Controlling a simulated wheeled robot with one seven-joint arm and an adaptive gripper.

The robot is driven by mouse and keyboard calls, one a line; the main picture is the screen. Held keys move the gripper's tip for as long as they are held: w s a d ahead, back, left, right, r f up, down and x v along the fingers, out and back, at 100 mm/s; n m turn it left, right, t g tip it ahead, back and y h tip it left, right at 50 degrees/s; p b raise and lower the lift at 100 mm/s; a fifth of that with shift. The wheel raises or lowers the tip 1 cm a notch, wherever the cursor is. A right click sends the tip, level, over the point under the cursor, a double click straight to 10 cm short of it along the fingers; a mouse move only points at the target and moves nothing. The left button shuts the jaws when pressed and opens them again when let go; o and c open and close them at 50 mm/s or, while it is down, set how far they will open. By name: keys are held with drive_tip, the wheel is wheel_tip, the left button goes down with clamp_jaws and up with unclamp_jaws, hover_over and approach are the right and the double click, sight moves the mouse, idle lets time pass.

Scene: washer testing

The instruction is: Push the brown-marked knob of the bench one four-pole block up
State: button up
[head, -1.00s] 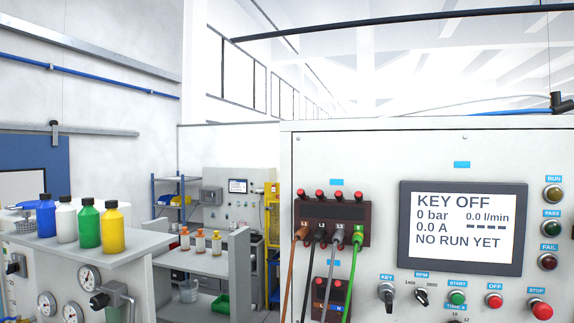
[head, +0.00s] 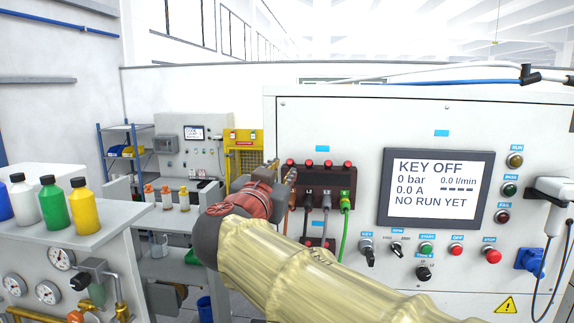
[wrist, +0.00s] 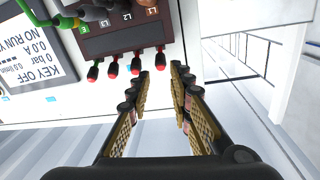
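The dark brown four-pole block (head: 329,178) is on the white bench panel, with a row of red-tipped knobs along its top. It also shows upside down in the wrist view (wrist: 122,40). The leftmost knob (head: 290,162), above the brown lead (head: 286,222), is the rightmost knob in the wrist view (wrist: 160,61), by the L1 label. My gripper (head: 281,170) is at the block's left end; in the wrist view its fingers (wrist: 161,72) stand apart with nothing held, and this knob shows in line with the gap. I cannot tell whether they touch it.
Grey, black and green leads (head: 346,225) hang from the block. A screen (head: 437,188) reading KEY OFF is to its right, with switches and buttons below and beside it. A side bench with coloured bottles (head: 84,206) is at the left.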

sight(289, 164)
drive_tip(key=p+x, duration=0.3)
drive_tip(key=x, duration=0.4)
drive_tip(key=shift+w, duration=0.35)
drive_tip(key=c, duration=0.3)
clamp_jaws()
